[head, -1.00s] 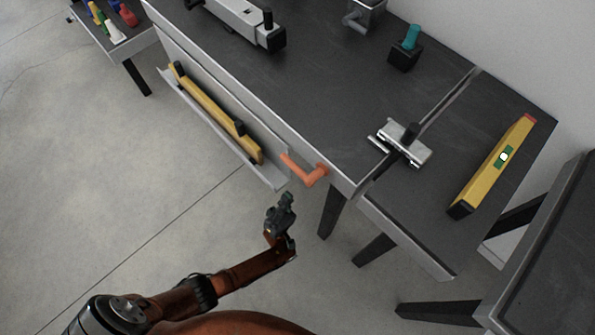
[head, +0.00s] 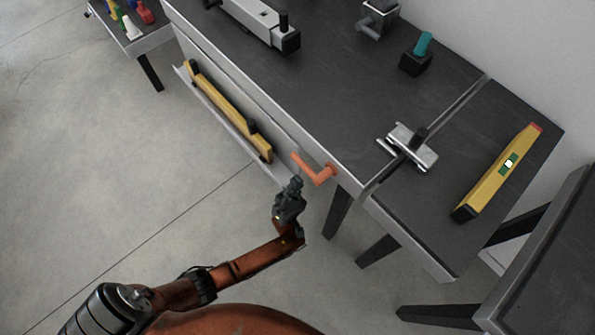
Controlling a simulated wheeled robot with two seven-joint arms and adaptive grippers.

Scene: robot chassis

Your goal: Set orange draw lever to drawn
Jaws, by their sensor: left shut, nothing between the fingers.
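The orange draw lever (head: 318,174) is an L-shaped handle on the front edge of the dark workbench, near its right end. Its free arm points up and left in the head view. My left gripper (head: 296,183) is shut and empty, just below and left of the lever. A small gap seems to show between fingertips and lever, but I cannot tell the depth. My right gripper is not in view.
A yellow bar (head: 229,112) sits in the tray along the bench front, left of the lever. A metal carriage with a black knob (head: 414,148) sits on the bench top. A yellow level (head: 497,172) lies at right. Floor at left is clear.

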